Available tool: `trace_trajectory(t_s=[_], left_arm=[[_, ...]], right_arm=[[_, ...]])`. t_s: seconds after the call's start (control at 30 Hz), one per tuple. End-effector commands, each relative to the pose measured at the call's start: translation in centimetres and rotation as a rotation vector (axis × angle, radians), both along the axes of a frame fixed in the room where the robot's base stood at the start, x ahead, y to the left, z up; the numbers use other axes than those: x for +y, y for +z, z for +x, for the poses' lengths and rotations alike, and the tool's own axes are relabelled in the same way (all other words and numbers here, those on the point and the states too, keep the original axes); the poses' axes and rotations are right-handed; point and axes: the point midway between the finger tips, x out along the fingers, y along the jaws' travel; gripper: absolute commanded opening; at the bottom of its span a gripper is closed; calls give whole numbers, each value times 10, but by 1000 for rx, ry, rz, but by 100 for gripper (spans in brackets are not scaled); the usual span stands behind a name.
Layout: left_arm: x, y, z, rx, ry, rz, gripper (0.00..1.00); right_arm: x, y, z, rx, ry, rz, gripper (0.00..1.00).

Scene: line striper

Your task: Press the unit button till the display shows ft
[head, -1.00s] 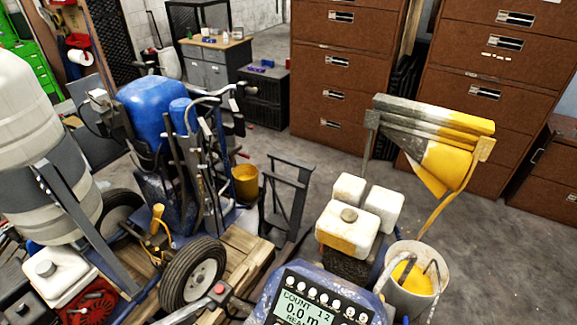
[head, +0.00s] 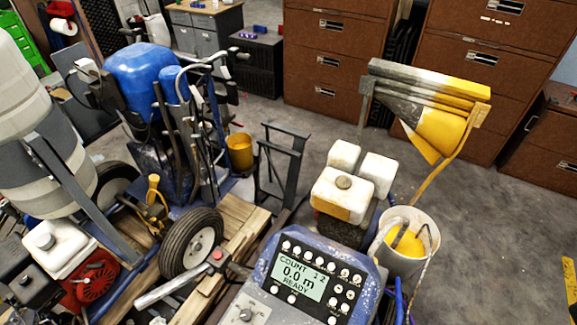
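The line striper's blue control panel (head: 312,269) is at the bottom centre of the head view, tilted toward me. Its display (head: 299,281) reads "COUNT 12", "0.0 m" and "READY", so the unit shown is m. Several small round white buttons line the top of the panel, and more lie below and to the right of the display. Their labels are too small to read, so I cannot tell which is the unit button. Neither of my grippers is in view.
A handlebar with a red button (head: 217,255) reaches left of the panel. A white bucket with yellow paint (head: 403,262) stands right of it. A wheeled blue sprayer (head: 140,80) and wooden pallet (head: 240,215) are on the left. Brown cabinets (head: 340,60) line the back; floor at right is clear.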

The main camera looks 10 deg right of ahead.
Motion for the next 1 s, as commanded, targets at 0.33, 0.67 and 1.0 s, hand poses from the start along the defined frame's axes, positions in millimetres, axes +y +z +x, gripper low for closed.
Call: trace_trajectory(t_s=[0.33,0.67,1.0], left_arm=[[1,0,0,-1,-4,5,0],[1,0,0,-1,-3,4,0],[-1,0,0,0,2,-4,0]], right_arm=[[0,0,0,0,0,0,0],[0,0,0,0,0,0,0],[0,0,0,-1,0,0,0]])
